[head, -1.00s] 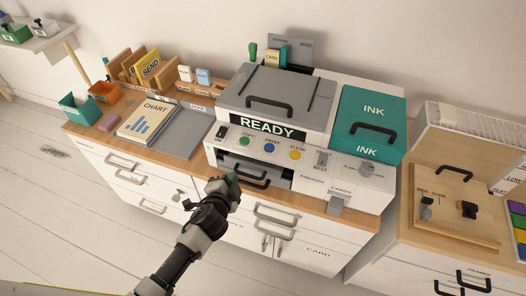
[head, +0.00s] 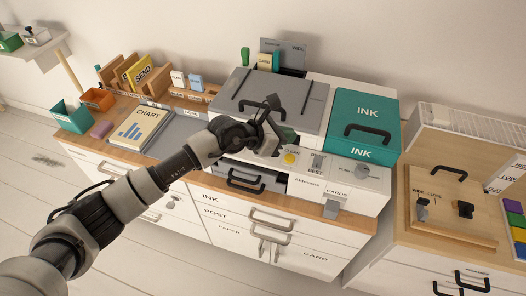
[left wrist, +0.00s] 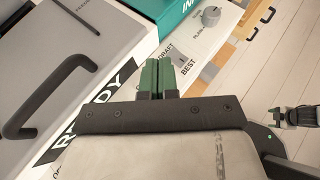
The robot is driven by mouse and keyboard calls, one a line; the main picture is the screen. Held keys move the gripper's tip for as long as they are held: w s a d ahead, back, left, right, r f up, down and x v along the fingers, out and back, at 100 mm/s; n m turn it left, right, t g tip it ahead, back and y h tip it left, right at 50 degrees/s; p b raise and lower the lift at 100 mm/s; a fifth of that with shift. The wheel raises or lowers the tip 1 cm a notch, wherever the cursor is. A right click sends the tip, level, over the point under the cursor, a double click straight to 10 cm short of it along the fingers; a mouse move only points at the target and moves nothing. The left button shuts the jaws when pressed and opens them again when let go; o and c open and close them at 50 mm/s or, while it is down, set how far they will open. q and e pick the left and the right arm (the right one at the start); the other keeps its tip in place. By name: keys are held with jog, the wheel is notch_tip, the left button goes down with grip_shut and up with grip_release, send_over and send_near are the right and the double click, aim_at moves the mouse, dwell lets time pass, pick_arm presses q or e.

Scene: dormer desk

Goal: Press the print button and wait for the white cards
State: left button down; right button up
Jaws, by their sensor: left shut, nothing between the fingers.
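The printer is a grey and white machine with a grey lid (head: 270,95) and a front panel. My left gripper (head: 284,134) is shut and empty over the middle of this panel. Its green fingertips (left wrist: 157,72) are together in the left wrist view, beside the DRAFT/BEST lever. The blue print button is hidden behind my gripper and wrist in the head view and is not visible in the wrist view. I cannot tell whether the fingers touch it. The yellow button (head: 290,158) shows just right of them. The READY sign (left wrist: 98,100) shows partly in the wrist view. I see no white cards.
A teal INK box (head: 362,112) stands right of the lid. A dark handle (head: 245,182) is below the panel. The DRAFT/BEST lever (head: 317,162) and a grey knob (head: 362,171) are to the right. A part like my right gripper (left wrist: 279,116) shows in the wrist view.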

pick_arm(q)
jog(key=w+a+m+t+y, duration=0.1)
jog(key=w+a+m+y, duration=0.3)
jog(key=a+y, duration=0.1)
jog(key=shift+w+a+r+t+y, duration=0.25)
jog(key=shift+w+r+t+y, duration=0.1)
jog(key=shift+r, duration=0.1)
jog(key=shift+f, duration=0.1)
notch_tip(320, 180, down, 8)
jog(key=b, duration=0.5)
jog(key=shift+f+b, duration=0.35)
dwell(1.4)
jog(key=shift+f+b, duration=0.35)
jog(key=shift+b, duration=0.25)
